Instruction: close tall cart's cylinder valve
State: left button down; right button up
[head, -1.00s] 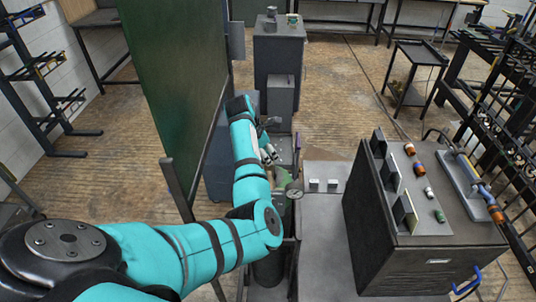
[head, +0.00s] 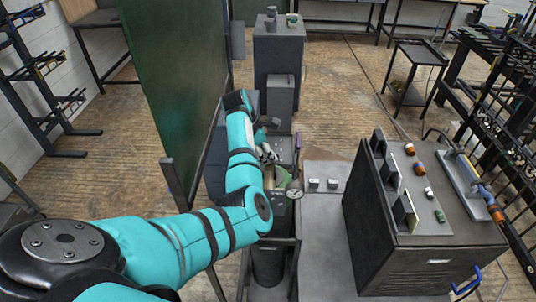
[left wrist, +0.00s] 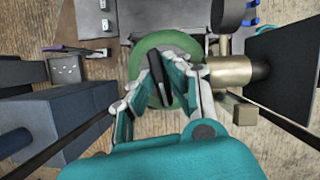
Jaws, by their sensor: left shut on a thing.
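The cylinder (head: 268,266) stands upright in the tall cart (head: 295,262), left of the grey welding machine. A round gauge (head: 294,194) is at its top. In the left wrist view a green wheel-like ring (left wrist: 176,41) with a black bar (left wrist: 156,79) across it lies under my gripper, beside a brass fitting (left wrist: 230,72). My left gripper (left wrist: 160,88) is over the ring, one finger on each side of the bar, and is shut on the valve wheel. In the head view the same gripper (head: 268,153) is partly hidden by my forearm. My right gripper is not in view.
The grey welding machine (head: 427,268) stands close on the right. A tall green screen (head: 178,75) is on the left of my arm. A grey cabinet (head: 279,50) stands behind the cart. Open floor (head: 350,110) lies at the back right.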

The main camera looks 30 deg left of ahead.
pick_arm(q)
jog(key=shift+m+g+h, duration=0.3)
jog(key=shift+m, duration=0.8)
jog(key=c, duration=1.3)
grip_release()
jog(key=shift+c, duration=0.2)
jog(key=shift+a+r, duration=0.1)
jog(key=shift+r, duration=0.05)
jog(key=v, duration=0.7)
